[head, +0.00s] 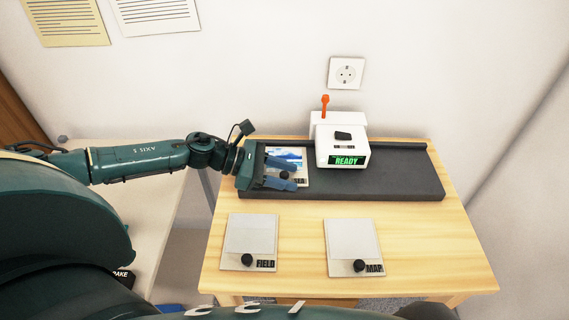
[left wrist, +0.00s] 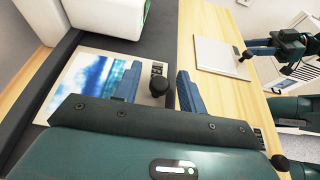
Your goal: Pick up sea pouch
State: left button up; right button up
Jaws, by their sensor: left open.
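The sea pouch (head: 290,153) is a flat pale sheet with a blue sea picture and a black knob. It lies on the dark bed at the left of the white machine; it also shows in the left wrist view (left wrist: 88,78). My left gripper (head: 290,174) is open over the pouch. In the left wrist view its blue fingers stand on either side of the black knob (left wrist: 159,87), with gaps visible. The gripper hides part of the pouch and its label. My right gripper (left wrist: 259,47) shows at the right of the left wrist view; its jaw opening is unclear.
The white machine (head: 342,150) reads READY and has an orange lever (head: 325,104). It stands on the dark bed (head: 405,180). The FIELD pouch (head: 250,235) and MAP pouch (head: 351,241) lie in front on the wooden table (head: 440,245). The wall is close behind.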

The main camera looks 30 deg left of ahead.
pick_arm(q)
grip_shut()
dwell(0.4)
jog(key=shift+r, duration=0.15)
